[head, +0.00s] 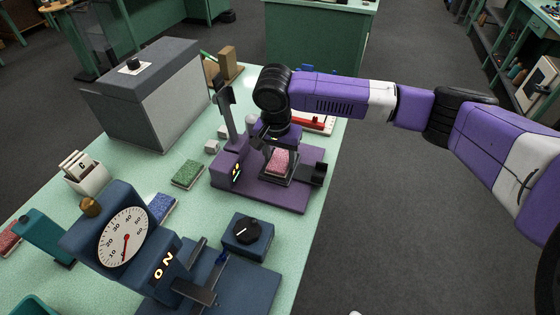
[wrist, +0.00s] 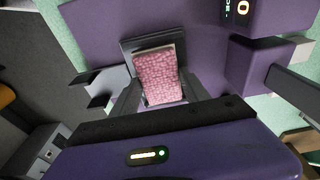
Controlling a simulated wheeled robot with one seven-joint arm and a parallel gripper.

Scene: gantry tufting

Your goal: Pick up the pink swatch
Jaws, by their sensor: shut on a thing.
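The pink swatch (head: 279,161) is a small speckled pink block with a pale edge. It is at the purple machine (head: 262,192), over a dark square plate, and it also shows in the wrist view (wrist: 158,76). My gripper (head: 280,152) points down over the machine and is shut on the swatch, with a finger on each side of it in the wrist view (wrist: 160,97). I cannot tell whether the swatch touches the plate beneath it.
A purple post (head: 227,115) stands close left of my gripper. A green swatch (head: 188,173) and a blue swatch (head: 161,207) lie on the table. A blue dial machine (head: 122,240), a knob box (head: 248,236) and a grey box (head: 148,95) stand around. The floor at right is clear.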

